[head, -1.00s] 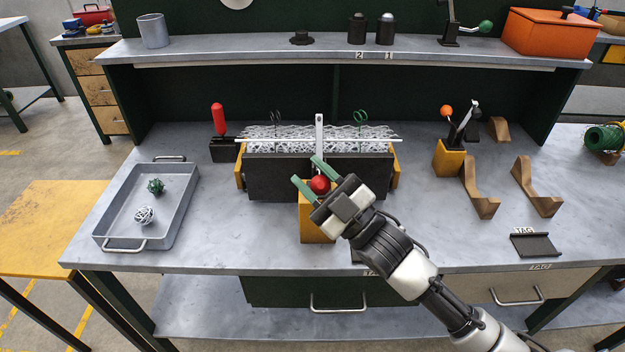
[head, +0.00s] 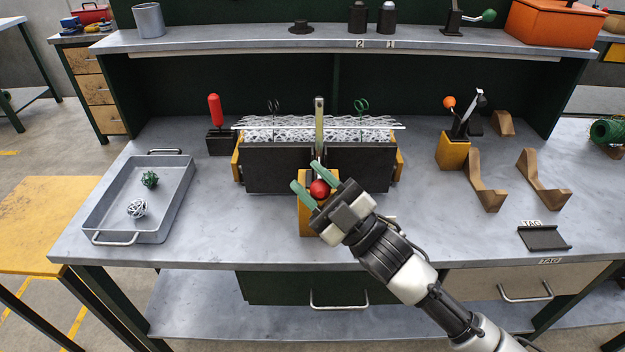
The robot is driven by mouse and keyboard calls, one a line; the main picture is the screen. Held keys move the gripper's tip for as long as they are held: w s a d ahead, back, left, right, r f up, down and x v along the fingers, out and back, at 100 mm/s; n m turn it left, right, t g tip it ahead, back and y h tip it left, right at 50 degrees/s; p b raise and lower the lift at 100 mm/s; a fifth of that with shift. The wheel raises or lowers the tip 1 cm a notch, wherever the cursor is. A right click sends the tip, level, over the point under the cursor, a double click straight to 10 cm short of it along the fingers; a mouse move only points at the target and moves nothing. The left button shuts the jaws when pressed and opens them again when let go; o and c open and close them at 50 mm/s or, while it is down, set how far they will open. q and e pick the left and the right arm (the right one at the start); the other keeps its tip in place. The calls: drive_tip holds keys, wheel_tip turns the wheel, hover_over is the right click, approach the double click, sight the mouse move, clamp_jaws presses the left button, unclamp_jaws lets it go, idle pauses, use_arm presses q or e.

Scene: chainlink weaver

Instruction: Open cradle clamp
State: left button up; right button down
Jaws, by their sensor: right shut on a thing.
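The cradle (head: 275,168) stands in the middle of the bench, with two dark front panels and yellow ends. A pale chain-link mesh (head: 290,130) lies along its top, with a thin light rod across it. An upright metal bar (head: 319,125) stands at the cradle's centre. In front is a yellow block (head: 305,215) with a red ball knob (head: 319,188). My right gripper (head: 318,188) has its green fingers on either side of the red knob and is shut on it. The gripper hides part of the block and the lower right of the cradle. My left gripper is not in view.
A grey tray (head: 183,205) with two small wire balls lies at left. A red-handled tool (head: 215,115) stands left of the cradle. At right are a yellow tool holder (head: 452,150), wooden brackets (head: 484,185) and a dark tag plate (head: 543,238). A shelf (head: 250,41) runs behind.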

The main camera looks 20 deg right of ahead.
drive_tip(key=shift+s+a+f, duration=0.1)
drive_tip(key=shift+a+f, duration=0.05)
drive_tip(key=shift+f, duration=0.15)
drive_tip(key=c, duration=0.8)
unclamp_jaws()
drive_tip(key=shift+r, duration=0.1)
drive_tip(key=shift+r, duration=0.1)
wheel_tip(320, 180, up, 4)
drive_tip(key=shift+s+r, duration=0.1)
drive_tip(key=shift+r, duration=0.1)
drive_tip(key=s+d+r, duration=0.4)
drive_tip(key=s+d, duration=0.1)
drive_tip(key=s+d+r, duration=0.2)
drive_tip(key=s+d, duration=0.1)
drive_tip(key=shift+s+d+r, duration=0.1)
drive_tip(key=shift+d+r, duration=0.05)
drive_tip(key=shift+r, duration=0.1)
